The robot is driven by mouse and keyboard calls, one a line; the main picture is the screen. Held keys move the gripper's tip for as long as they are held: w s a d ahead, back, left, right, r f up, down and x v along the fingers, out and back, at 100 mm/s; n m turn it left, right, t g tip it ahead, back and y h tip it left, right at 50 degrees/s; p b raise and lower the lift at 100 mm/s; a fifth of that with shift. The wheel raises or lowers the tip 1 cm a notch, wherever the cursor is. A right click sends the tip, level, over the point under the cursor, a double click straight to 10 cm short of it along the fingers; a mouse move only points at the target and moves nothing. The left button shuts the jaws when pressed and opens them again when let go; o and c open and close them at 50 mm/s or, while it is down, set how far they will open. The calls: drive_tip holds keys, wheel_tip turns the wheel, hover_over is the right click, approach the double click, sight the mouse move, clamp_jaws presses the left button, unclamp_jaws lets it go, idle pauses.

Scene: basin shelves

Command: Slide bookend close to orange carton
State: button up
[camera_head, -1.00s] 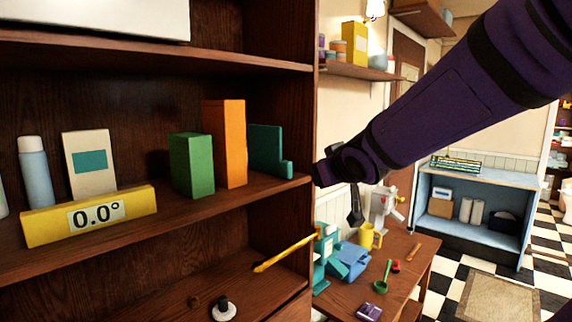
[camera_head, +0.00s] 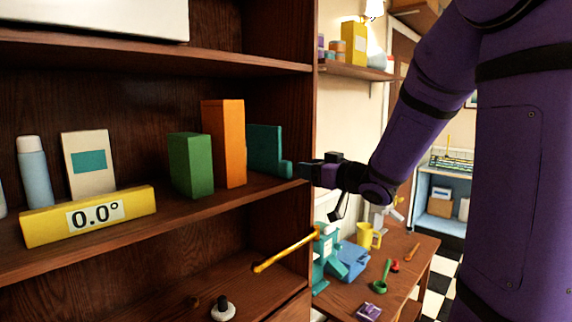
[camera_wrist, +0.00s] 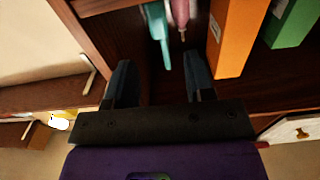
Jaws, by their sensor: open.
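The teal L-shaped bookend (camera_head: 266,150) stands on the middle shelf, right of the orange carton (camera_head: 224,143). In the wrist view the bookend (camera_wrist: 158,32) is seen from the side, with a gap between it and the orange carton (camera_wrist: 237,36). My gripper (camera_head: 308,170) is at the shelf's right front edge, beside the bookend's low foot. In the wrist view my gripper (camera_wrist: 160,75) has its fingers spread, with nothing between the tips and the bookend ahead of them. A pink object (camera_wrist: 180,14) shows between bookend and carton there; it is hidden in the head view.
The shelf's right side panel (camera_head: 298,110) is close to my gripper. A yellow rod (camera_head: 285,251) juts out below.

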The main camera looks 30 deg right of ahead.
sight(290, 164)
drive_tip(key=x, duration=0.8)
drive_tip(key=shift+w, duration=0.25)
